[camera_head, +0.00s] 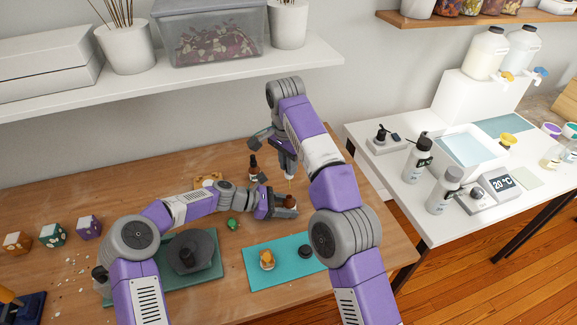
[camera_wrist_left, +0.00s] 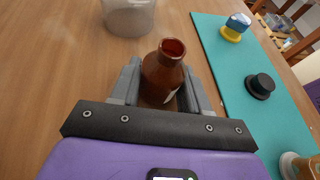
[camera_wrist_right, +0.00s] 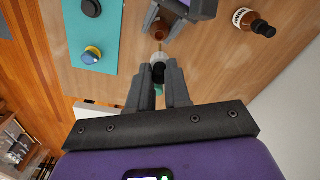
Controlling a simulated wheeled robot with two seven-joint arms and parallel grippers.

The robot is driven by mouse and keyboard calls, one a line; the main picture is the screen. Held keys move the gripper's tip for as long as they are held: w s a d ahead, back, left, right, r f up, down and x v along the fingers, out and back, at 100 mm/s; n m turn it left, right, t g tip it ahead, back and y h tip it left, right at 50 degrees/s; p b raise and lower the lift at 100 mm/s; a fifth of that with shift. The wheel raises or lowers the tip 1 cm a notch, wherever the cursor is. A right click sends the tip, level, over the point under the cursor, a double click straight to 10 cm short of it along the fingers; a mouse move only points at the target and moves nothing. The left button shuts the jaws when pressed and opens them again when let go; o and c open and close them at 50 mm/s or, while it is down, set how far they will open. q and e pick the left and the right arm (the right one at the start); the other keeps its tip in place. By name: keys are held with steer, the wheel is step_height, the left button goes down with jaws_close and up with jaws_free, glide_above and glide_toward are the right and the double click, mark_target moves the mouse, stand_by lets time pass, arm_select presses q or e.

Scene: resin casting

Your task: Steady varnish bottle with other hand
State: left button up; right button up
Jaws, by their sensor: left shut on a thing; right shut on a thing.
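The varnish bottle is a brown, open-necked bottle (camera_wrist_left: 163,72) standing upright on the wooden table. My left gripper (camera_head: 289,205) is shut around its body, with one finger on each side in the left wrist view (camera_wrist_left: 165,92). My right gripper (camera_head: 289,172) is above the bottle, pointing down. It is shut on a small pale and dark piece with a thin tan stem (camera_wrist_right: 158,58), which points toward the bottle. I cannot tell whether the stem enters the neck. In the right wrist view the bottle (camera_wrist_right: 178,8) is partly hidden by my left gripper.
A second brown bottle with a black top (camera_head: 253,166) stands behind on the table. A teal mat (camera_head: 262,280) with an orange-topped piece (camera_head: 267,259) and a black disc (camera_head: 305,251) lies in front. A green round piece (camera_head: 232,223) lies left of the bottle.

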steer(key=shift+s+d+r, duration=0.2)
steer(key=shift+s+r, duration=0.1)
steer(key=shift+s, duration=0.05)
steer(key=s+d+r, duration=0.3)
steer(key=s, duration=0.3)
steer(key=shift+s+r, duration=0.15)
steer(key=shift+s, duration=0.15)
stand_by(0.3)
arm_select(q)
steer(key=o, duration=1.2)
steer(key=shift+o, duration=0.2)
steer(key=v, duration=1.2)
